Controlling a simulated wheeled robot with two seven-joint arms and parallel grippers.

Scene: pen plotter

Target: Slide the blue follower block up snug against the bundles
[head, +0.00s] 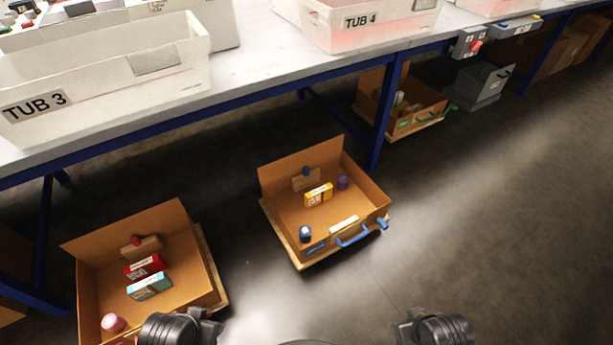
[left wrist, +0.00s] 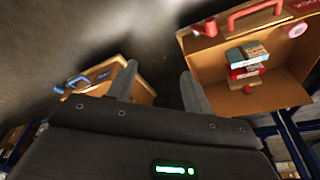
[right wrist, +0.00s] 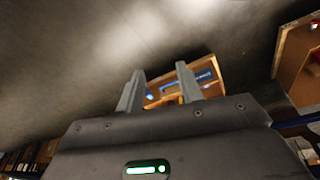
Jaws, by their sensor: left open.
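A wooden follower block with a blue knob (head: 306,182) stands near the back wall of the middle cardboard tray (head: 280,215), which has a blue handle (head: 353,236). A yellow bundle (head: 318,195) stands in front of the block; a small gap seems to lie between them. My left gripper (left wrist: 158,78) is open and empty, fingers apart in the left wrist view. My right gripper (right wrist: 160,82) is also open and empty, with the blue-labelled tray (right wrist: 206,72) seen past its fingers. In the head view both wrists show at the bottom edge, away from the middle tray; their fingertips are unclear there.
A purple cylinder (head: 343,182) and a blue-topped one (head: 305,234) sit in the middle tray. The left tray (head: 95,270) holds a red-knobbed block (head: 138,245), a red bundle (head: 145,266) and a light blue bundle (head: 149,287). A table (head: 255,80) overhangs behind. The right floor is clear.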

